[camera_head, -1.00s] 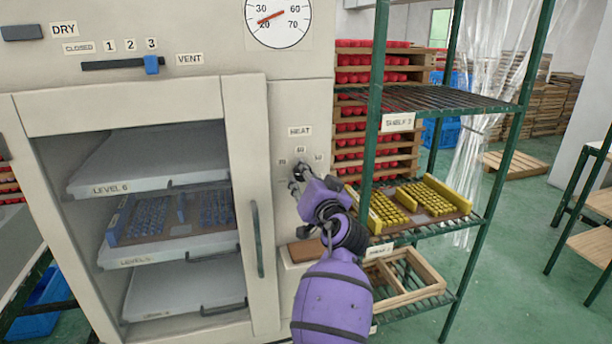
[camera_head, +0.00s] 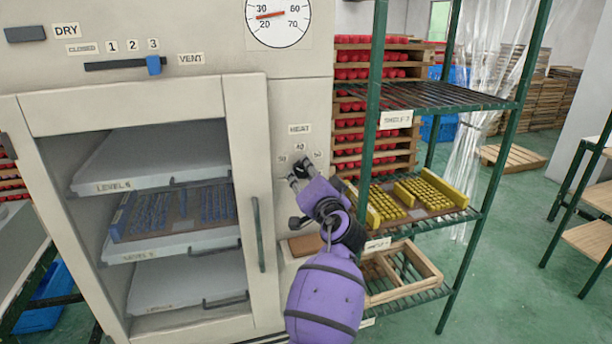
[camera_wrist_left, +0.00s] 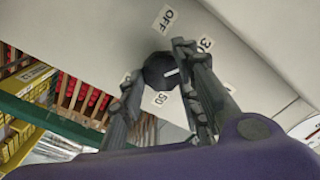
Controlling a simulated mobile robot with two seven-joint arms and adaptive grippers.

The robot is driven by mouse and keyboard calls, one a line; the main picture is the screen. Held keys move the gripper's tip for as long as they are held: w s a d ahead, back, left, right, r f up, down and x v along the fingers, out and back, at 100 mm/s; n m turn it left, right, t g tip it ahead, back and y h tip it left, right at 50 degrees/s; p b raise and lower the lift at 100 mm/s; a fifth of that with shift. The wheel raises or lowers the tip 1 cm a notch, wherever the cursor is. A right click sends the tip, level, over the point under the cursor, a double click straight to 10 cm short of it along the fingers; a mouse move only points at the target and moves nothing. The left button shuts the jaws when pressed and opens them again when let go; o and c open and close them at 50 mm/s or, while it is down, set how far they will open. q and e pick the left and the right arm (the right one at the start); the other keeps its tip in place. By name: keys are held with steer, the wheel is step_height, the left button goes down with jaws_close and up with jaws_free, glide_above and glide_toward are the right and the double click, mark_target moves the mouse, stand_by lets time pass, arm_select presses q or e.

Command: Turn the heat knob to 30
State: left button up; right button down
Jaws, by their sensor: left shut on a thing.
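The heat knob (camera_wrist_left: 157,70) is a dark round knob on the cream oven front, under the HEAT label (camera_head: 299,129). In the left wrist view its white pointer line aims right, towards the side where the 30 label (camera_wrist_left: 205,43) sits; a finger partly covers that area. The OFF label (camera_wrist_left: 166,18) is above and the 50 label (camera_wrist_left: 160,98) below. The 40 label (camera_head: 300,147) shows in the head view. My left gripper (camera_head: 298,173) is at the knob, its fingers on either side, shut on it. The knob is mostly hidden in the head view. My right gripper is out of view.
A dial gauge (camera_head: 278,20) above has its red needle pointing left. The oven door handle (camera_head: 257,235) is left of my arm. A green shelf rack (camera_head: 375,100) with trays stands close on the right. A vent slider (camera_head: 153,66) is at upper left.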

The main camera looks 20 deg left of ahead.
arm_select(q)
steer(key=shift+d+f, duration=0.1)
steer(key=shift+f, duration=0.25)
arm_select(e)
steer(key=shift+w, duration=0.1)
arm_select(q)
steer(key=o, duration=1.1)
steer(key=shift+c, duration=0.2)
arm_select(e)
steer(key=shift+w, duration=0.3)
arm_select(q)
steer(key=shift+r, duration=0.15)
steer(key=v, duration=1.2)
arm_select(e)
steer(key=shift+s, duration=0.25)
